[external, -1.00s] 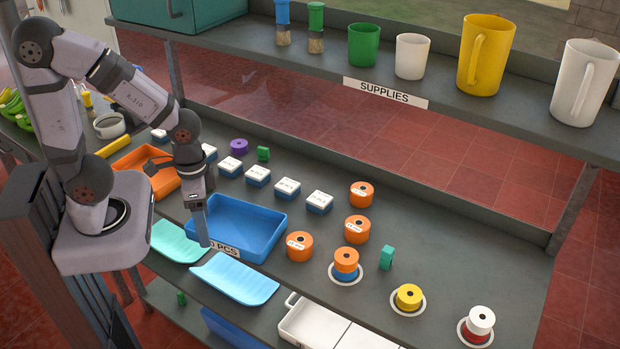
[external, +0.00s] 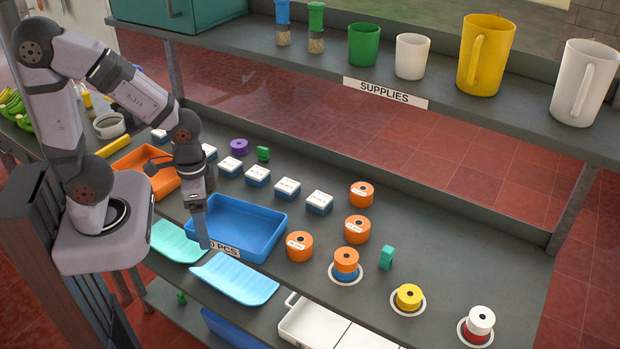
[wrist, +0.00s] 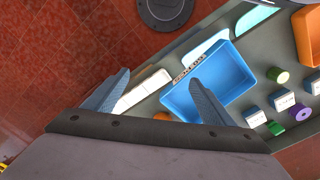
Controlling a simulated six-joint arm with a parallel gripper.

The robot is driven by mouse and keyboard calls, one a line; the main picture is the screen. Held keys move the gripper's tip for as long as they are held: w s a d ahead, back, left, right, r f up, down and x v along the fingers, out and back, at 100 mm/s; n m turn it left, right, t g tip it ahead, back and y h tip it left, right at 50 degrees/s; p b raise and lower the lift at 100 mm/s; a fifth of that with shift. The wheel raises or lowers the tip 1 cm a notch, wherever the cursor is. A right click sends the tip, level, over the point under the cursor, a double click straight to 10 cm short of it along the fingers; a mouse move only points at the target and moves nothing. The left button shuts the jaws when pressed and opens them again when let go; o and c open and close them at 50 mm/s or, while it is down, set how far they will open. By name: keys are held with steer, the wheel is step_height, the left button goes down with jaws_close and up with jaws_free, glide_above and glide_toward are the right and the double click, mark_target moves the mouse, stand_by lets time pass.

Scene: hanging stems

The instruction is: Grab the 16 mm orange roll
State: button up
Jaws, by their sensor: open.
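Three orange rolls with white labels stand on the bench in the external view: one at the back (external: 361,194), one in the middle (external: 357,229) and one at the front left (external: 299,246). Another orange roll (external: 346,258) sits on a blue roll (external: 345,275) inside a white ring. The label print is too small for me to tell which one is 16 mm. My gripper (external: 201,242) points down by the left side of the blue tray, left of all these rolls. In the wrist view my gripper (wrist: 160,80) has its fingers wide apart with nothing between them.
The blue tray (external: 268,248) lies between my gripper and the rolls. Several white-and-blue boxes (external: 288,187) line the back. A yellow roll (external: 409,295), a white roll (external: 481,318) and a green block (external: 387,257) stand to the right. The supplies shelf (external: 440,80) hangs above the back.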

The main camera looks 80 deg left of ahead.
step_height(320, 180, up, 5)
steer(key=w+a+f+n+t+h+b, duration=0.1)
steer(key=w+f+n+t+h+b, duration=0.15)
steer(key=w+n+b, duration=0.5)
steer(key=w+a+f+n+t+h+b, duration=0.1)
steer(key=w+f+n+t+h+b, duration=0.15)
steer(key=n+b, duration=0.9)
steer(key=w+a+r+n+t+h+b, duration=0.1)
steer(key=w+a+r+n+t+b, duration=0.15)
steer(key=a+n+b, duration=0.4)
steer(key=w+a+r+n+t+h+b, duration=0.15)
steer(key=n+t+b, duration=0.25)
steer(key=b, duration=0.6)
glide_toward(291, 238)
steer(key=shift+w+d+y, duration=0.15)
steer(key=shift+d+y, duration=0.1)
steer(key=shift+d, duration=0.25)
steer(key=x, duration=0.6)
steer(key=shift+b+x, duration=0.35)
steer(key=shift+x, duration=2.7)
